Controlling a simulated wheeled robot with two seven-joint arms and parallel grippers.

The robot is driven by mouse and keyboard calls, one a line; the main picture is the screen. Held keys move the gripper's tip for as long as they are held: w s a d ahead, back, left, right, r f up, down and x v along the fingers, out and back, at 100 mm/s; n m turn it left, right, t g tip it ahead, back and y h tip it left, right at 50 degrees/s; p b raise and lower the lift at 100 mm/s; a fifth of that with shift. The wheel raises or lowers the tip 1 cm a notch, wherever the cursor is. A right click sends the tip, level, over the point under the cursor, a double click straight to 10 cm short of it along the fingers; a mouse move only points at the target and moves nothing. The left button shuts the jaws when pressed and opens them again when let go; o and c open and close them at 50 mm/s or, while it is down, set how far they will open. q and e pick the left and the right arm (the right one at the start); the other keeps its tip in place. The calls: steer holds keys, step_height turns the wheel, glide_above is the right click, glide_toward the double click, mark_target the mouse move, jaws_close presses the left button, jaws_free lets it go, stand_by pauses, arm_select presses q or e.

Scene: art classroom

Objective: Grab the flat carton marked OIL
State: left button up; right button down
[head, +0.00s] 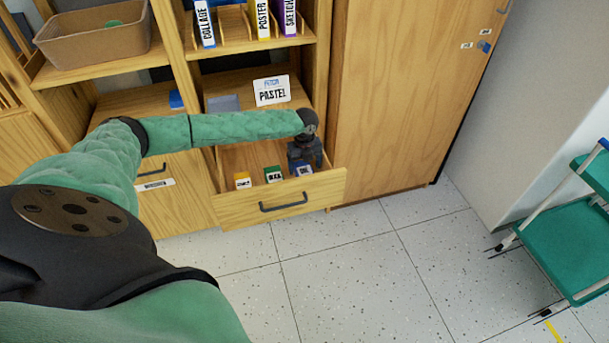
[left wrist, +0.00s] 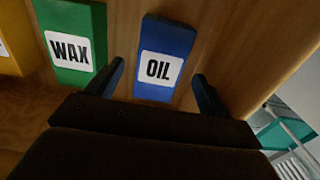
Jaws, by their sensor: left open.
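The flat blue carton marked OIL (left wrist: 163,55) lies in the open drawer and fills the middle of the left wrist view. In the head view the OIL carton (head: 305,171) shows at the right end of a row in the drawer, partly hidden by my gripper. My left gripper (left wrist: 158,88) is open, with one finger on each side of the carton's near end. In the head view my left gripper (head: 304,160) points down into the drawer. I cannot tell whether the fingers touch the carton. My right gripper is not in view.
A green carton marked WAX (left wrist: 75,45) lies just left of the OIL carton, close to one finger. A yellow carton (head: 242,180) is farther left. The drawer front (head: 283,203) stands out from the cabinet. A sign reading PASTEL (head: 272,95) is above. A teal cart (head: 570,235) stands right.

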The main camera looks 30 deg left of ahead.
mark_target(305, 170)
arm_select(q)
step_height(305, 170, down, 4)
steer(key=shift+r, duration=0.1)
steer(key=shift+c, duration=0.2)
steer(key=c, duration=1.1)
steer(key=shift+r, duration=0.1)
